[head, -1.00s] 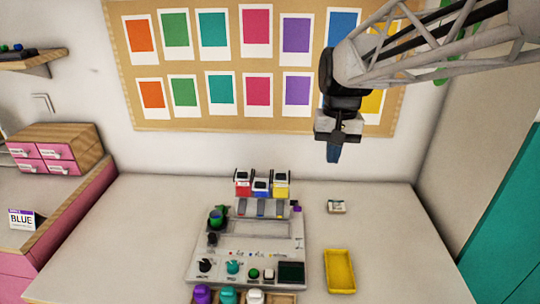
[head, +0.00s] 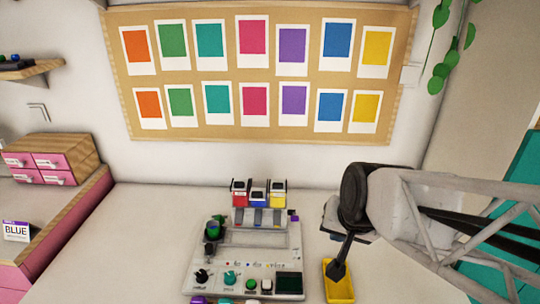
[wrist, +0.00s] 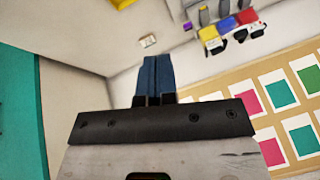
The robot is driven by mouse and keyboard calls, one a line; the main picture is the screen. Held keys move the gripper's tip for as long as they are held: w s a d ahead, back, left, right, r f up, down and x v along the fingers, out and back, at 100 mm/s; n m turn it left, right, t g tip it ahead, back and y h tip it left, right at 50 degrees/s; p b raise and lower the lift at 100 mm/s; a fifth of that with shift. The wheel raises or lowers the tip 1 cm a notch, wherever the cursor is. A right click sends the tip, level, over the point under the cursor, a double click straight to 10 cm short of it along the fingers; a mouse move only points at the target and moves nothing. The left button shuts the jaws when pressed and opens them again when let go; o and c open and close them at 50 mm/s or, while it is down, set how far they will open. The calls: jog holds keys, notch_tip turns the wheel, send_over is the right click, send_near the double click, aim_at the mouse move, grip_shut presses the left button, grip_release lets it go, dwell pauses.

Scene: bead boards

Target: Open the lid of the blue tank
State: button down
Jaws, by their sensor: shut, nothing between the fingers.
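The blue tank (head: 259,200) stands between a red tank (head: 240,199) and a yellow tank (head: 278,199) at the back of the board. Its black-and-white top shows level with its neighbours' tops, but I cannot clearly tell how its lid sits. In the wrist view the blue tank (wrist: 228,24) shows at upper right, between the others. My gripper (wrist: 155,62) has its blue fingers together and empty, well apart from the tanks. In the head view my arm is right of the board and its fingertips cannot be clearly made out.
The board (head: 212,262) carries knobs, buttons, a dark screen and a green cup-like part (head: 213,230). A yellow tray (head: 340,292) lies to its right, partly behind my arm. The table left of the board is clear.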

aim_at(257, 196)
jog(key=w+a+f+m+t+y, duration=0.1)
jog(key=w+a+f+m+t, duration=0.25)
jog(key=a, duration=0.25)
jog(key=w+a+f+m+t+y, duration=0.1)
jog(key=w+a+f+m+t, duration=0.15)
jog(key=w+a, duration=0.3)
jog(key=s+a+f+m+t+h, duration=0.2)
jog(key=a+f+m+t, duration=0.3)
jog(key=m, duration=0.4)
jog(key=shift+a+m+t+h, duration=0.3)
jog(key=shift+a+t+h, duration=0.5)
jog(key=shift+a, duration=0.35)
jog(key=shift+w, duration=0.25)
jog(key=shift+w, duration=6.8)
jog(key=shift+w, duration=0.15)
